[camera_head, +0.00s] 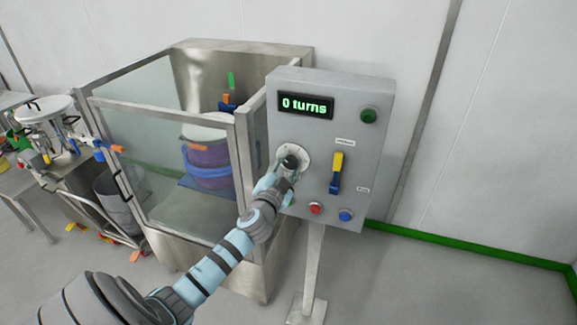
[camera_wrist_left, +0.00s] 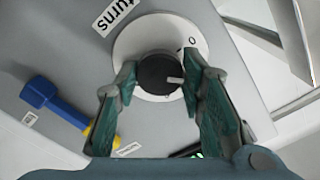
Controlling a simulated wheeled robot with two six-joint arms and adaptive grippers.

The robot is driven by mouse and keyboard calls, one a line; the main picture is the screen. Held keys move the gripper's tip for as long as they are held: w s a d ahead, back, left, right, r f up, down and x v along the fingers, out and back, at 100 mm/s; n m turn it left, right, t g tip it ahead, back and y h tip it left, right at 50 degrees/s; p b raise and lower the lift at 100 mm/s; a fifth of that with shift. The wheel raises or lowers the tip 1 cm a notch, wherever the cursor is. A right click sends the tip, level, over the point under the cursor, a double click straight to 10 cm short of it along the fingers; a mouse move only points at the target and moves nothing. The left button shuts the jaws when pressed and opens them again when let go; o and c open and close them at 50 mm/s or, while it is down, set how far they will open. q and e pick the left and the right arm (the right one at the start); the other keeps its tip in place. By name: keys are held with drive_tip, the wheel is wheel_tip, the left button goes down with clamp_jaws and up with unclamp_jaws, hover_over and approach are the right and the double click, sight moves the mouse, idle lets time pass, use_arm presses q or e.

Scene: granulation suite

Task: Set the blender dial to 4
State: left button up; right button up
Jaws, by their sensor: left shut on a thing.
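The blender dial is a dark round knob with a light pointer mark, on a pale round plate on the grey control box (camera_head: 328,105). In the left wrist view the knob (camera_wrist_left: 158,74) sits between my left gripper's two green-padded fingers (camera_wrist_left: 160,98), which are shut on it. The plate (camera_wrist_left: 140,40) shows a "0" near the pointer. In the head view the left gripper (camera_head: 286,166) reaches the plate (camera_head: 294,152) and partly hides the knob. The display (camera_head: 306,105) reads "0 turns". My right gripper is not in view.
The box also carries a yellow-and-blue lever (camera_head: 337,172), a green button (camera_head: 369,115), a red button (camera_head: 316,208) and a blue button (camera_head: 346,215). A glass-walled enclosure (camera_head: 170,150) stands close on the left. The floor at right is clear.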

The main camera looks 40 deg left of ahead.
use_arm(q)
drive_tip(key=shift+m, duration=1.1)
drive_tip(key=o, duration=1.1)
drive_tip(key=shift+o, duration=0.2)
drive_tip(key=shift+s+d, duration=0.1)
drive_tip(key=shift+s, duration=0.15)
drive_tip(key=v, duration=1.1)
drive_tip(key=shift+s, duration=0.2)
